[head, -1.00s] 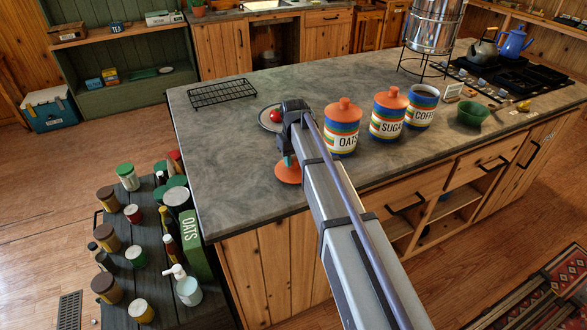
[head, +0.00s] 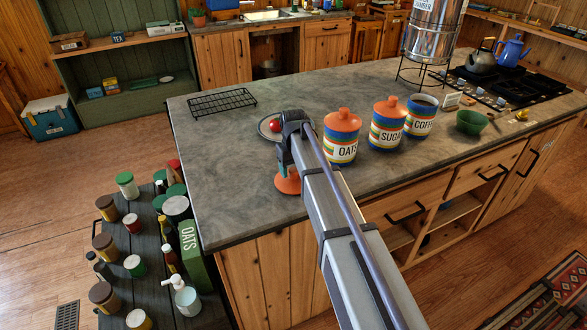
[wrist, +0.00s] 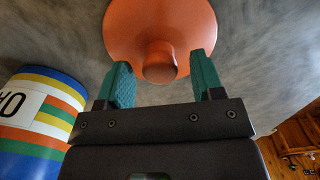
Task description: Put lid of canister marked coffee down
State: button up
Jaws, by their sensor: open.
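The orange lid (head: 287,184) lies on the grey counter near its front edge, knob up. The coffee canister (head: 420,117) stands lidless to the right, its dark open top showing. My gripper (wrist: 160,62) is open above the lid. In the wrist view its two teal fingers stand on either side of the knob of the lid (wrist: 135,30), with a visible gap on both sides. In the head view my arm and wrist hide part of the area around the lid.
The oats canister (head: 341,138) and sugar canister (head: 388,125) stand lidded between my arm and the coffee canister. A plate (head: 265,127) with a red tomato (head: 275,125) lies behind my wrist. A black rack (head: 222,102) lies at the counter's back left. A green bowl (head: 471,122) sits right.

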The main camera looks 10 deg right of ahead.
aim_at(293, 170)
notch_tip(293, 170, up, 12)
jog(key=p, duration=1.1)
jog(key=s+m, duration=0.3)
jog(key=s, duration=2.5)
jog(key=f+b, duration=0.1)
jog(key=f, duration=0.1)
jog(key=f+b, duration=0.1)
jog(key=b, duration=0.1)
jog(key=w+f+b, duration=0.1)
jog(key=f+b, duration=0.1)
jog(key=shift+d+f, duration=0.15)
jog(key=shift+f, duration=0.15)
